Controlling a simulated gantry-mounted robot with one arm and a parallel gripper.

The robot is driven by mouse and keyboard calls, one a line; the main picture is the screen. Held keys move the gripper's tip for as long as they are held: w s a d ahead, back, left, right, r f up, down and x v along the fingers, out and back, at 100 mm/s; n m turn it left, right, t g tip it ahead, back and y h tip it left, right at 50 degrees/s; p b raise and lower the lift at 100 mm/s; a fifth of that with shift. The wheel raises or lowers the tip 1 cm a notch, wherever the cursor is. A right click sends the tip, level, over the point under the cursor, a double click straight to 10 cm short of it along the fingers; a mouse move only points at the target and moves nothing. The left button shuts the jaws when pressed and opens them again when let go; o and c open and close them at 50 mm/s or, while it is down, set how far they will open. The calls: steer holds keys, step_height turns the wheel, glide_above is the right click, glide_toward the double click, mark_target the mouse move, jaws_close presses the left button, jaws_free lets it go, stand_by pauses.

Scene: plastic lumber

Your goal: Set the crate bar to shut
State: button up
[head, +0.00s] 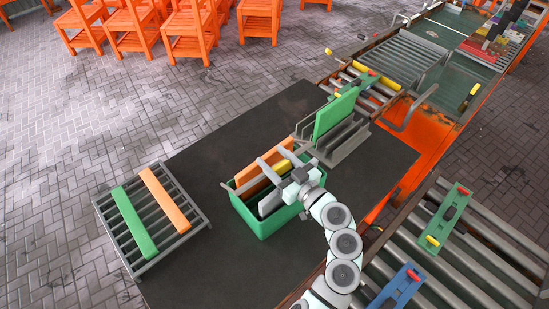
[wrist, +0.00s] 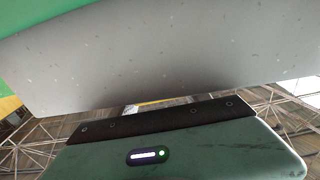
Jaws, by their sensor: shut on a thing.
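The green crate (head: 262,222) stands on the dark table. An orange board (head: 254,185), a light grey board (head: 270,203) and a yellow piece (head: 285,165) show in or over it. My gripper (head: 275,161) is over the crate's far right part, its fingers pointing to the upper left. It is shut on a grey board, whose broad face (wrist: 160,55) fills much of the wrist view. A dark grey bar end (head: 227,186) shows at the crate's left rim. Whether it is the crate bar, and how the bar is set, I cannot tell; my gripper covers part of the crate.
A grey slotted stand (head: 345,145) holds an upright green board (head: 334,113) just beyond the crate. A low grey rack (head: 190,190) at left carries a green board (head: 134,221) and an orange board (head: 166,198). Roller conveyors (head: 480,255) run at right. The table's near left part is clear.

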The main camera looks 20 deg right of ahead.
jaws_close()
stand_by(0.4)
steer(key=shift+w+a+r+g+p, duration=0.2)
steer(key=shift+w+r+g+p, duration=0.15)
steer(key=shift+r+g+p, duration=0.25)
steer(key=shift+w+f, duration=0.1)
steer(key=shift+w, duration=0.1)
steer(key=o, duration=0.7)
jaws_free()
